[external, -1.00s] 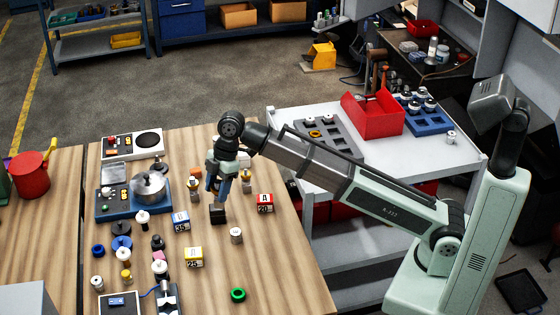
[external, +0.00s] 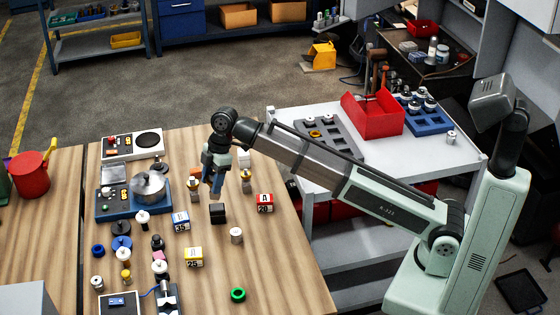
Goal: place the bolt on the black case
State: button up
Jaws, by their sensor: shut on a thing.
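The black case (external: 217,210) is a small dark block on the wooden table, in the middle of the tabletop in the external view. My gripper (external: 214,193) points down just above and slightly left of the case, apart from it as far as I can see. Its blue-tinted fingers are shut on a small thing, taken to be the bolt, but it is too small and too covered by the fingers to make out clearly. No bolt is plainly visible on top of the case.
Brown-and-yellow small parts (external: 246,180) stand close to the gripper. A red-and-white box (external: 264,203), a blue-and-white box (external: 181,221), a yellow-and-white box (external: 194,257) and a metal cylinder (external: 236,235) surround the case. The front right tabletop is mostly clear.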

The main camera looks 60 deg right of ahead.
jog(key=shift+f, duration=1.9)
jog(key=o, duration=1.4)
jog(key=shift+f, duration=0.1)
jog(key=v, duration=1.2)
jog(key=shift+s, duration=0.1)
